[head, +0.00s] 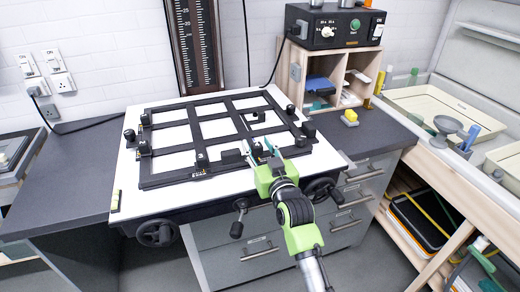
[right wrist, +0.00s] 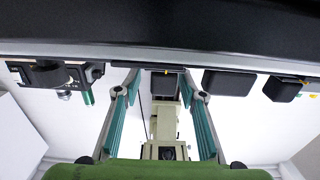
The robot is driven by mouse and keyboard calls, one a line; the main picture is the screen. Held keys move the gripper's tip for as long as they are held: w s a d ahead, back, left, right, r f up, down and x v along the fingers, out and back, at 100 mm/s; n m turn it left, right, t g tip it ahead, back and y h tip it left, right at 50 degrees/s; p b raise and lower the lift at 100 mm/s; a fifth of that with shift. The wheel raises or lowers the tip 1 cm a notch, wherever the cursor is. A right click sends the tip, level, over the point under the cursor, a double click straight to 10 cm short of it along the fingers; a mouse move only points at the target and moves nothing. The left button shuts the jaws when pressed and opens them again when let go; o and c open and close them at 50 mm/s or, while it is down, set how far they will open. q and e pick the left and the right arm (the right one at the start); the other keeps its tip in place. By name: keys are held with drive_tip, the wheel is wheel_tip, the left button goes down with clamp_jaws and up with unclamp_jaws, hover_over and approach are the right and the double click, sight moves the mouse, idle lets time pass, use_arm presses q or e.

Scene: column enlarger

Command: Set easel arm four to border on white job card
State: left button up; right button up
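The masking easel (head: 165,181) is a black frame with crossing bars on a white baseboard (head: 135,198). Small black blocks and knobs sit along its bars and edges. My right gripper (head: 260,149) is over the easel's near right edge, its teal fingers spread. In the right wrist view the fingers (right wrist: 162,85) are apart; a black block (right wrist: 168,83) on a dark bar shows beyond and between them. I cannot tell whether they touch it. White areas show through the frame; I cannot tell a job card from the board, nor read which arm is four. My left gripper is not in view.
A black control box (head: 335,27) stands on a wooden cubby (head: 320,80) at the back right. Handwheels (head: 157,232) stick out below the board's front. Trays (head: 440,105) lie at right.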

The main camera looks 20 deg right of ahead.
drive_tip(key=s, duration=1.2)
drive_tip(key=shift+d, duration=0.25)
